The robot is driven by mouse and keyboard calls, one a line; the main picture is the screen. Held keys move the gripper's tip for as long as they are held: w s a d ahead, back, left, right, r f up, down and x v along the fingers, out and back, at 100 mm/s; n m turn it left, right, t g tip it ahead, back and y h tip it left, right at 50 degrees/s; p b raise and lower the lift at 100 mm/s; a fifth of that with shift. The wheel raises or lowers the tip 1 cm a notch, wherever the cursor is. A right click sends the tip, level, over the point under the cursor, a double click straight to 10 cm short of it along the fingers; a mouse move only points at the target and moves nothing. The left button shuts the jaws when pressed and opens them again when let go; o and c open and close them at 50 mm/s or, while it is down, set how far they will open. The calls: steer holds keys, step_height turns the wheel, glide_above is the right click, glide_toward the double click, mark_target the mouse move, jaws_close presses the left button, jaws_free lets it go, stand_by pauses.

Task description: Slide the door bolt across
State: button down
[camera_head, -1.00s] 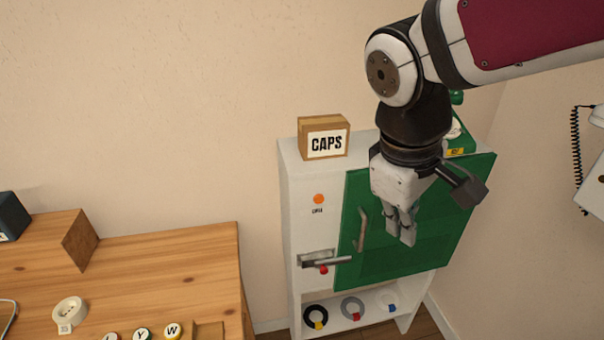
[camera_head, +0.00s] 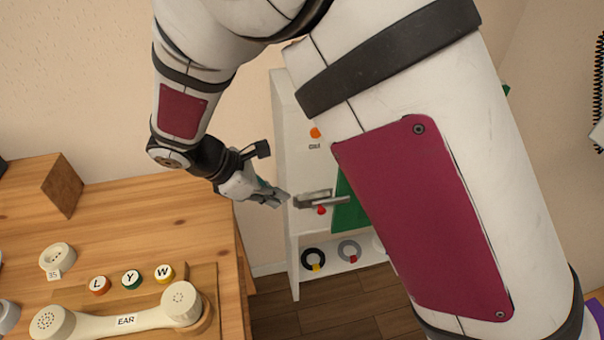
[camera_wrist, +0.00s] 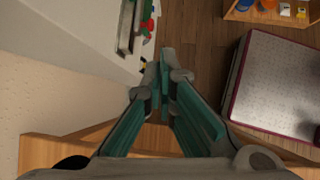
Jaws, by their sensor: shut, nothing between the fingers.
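The door bolt (camera_head: 316,199) is a grey metal bar on the front of the white cabinet (camera_head: 291,150). It has a red knob (camera_head: 321,210) just under it. The green door (camera_head: 347,208) lies to the right of the bolt, mostly hidden behind my arm. My gripper (camera_head: 283,198) is shut and empty, with its fingertips just left of the bolt in the head view. In the wrist view, my closed fingers (camera_wrist: 165,58) point away, and the bolt (camera_wrist: 127,25) is at the upper left, apart from them.
A wooden table (camera_head: 130,225) with a cream handset (camera_head: 120,318) and lettered caps stands left of the cabinet. Rings in several colours, such as the black ring (camera_head: 313,259), sit on the lower shelf. Open floor (camera_head: 330,305) lies in front of the cabinet.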

step_height(320, 180, down, 4)
steer(key=a+n, duration=0.2)
steer(key=a, duration=0.1)
steer(key=w+d+f+b, duration=0.1)
steer(key=w+d+f, duration=0.3)
steer(key=d+f, duration=0.4)
steer(key=shift+w+d+f+t+h, duration=0.2)
steer(key=shift+w+d+t+h, duration=0.1)
steer(key=shift+d, duration=0.5)
steer(key=shift+w+d, duration=0.25)
steer(key=shift+d, duration=0.9)
steer(key=shift+r, duration=0.1)
steer(key=v, duration=1.2)
steer(key=shift+s+a, duration=0.2)
steer(key=shift+a, duration=0.3)
